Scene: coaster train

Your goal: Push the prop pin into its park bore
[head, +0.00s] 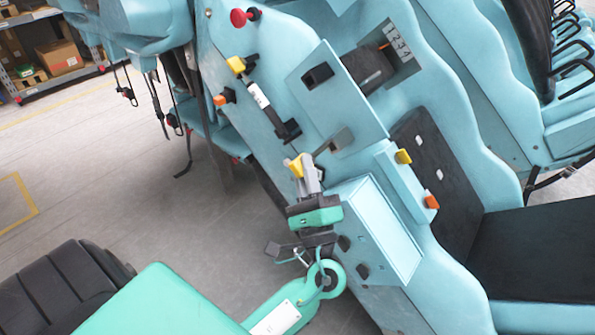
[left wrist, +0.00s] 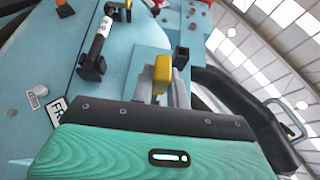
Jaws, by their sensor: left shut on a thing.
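My left gripper (head: 306,176) is shut on a yellow-headed piece (head: 296,167), which I take to be the prop pin. The left wrist view shows its yellow block (left wrist: 161,74) between the grey fingers. The gripper is in front of the car's light-blue side, below a black bracket (head: 288,130). A black-and-white prop rod (head: 259,97) runs from that bracket up to a yellow block (head: 237,65); the rod also shows in the left wrist view (left wrist: 99,40). The pin's shank is hidden, and I cannot make out the park bore. My right gripper is not in view.
A light-blue box (head: 375,228) juts out right of my gripper. A grey bracket (head: 341,139) and a panel with a dark opening (head: 318,76) are above it. A red knob (head: 240,17) is higher up. Black seats (head: 530,250) lie right; open floor (head: 110,180) lies left.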

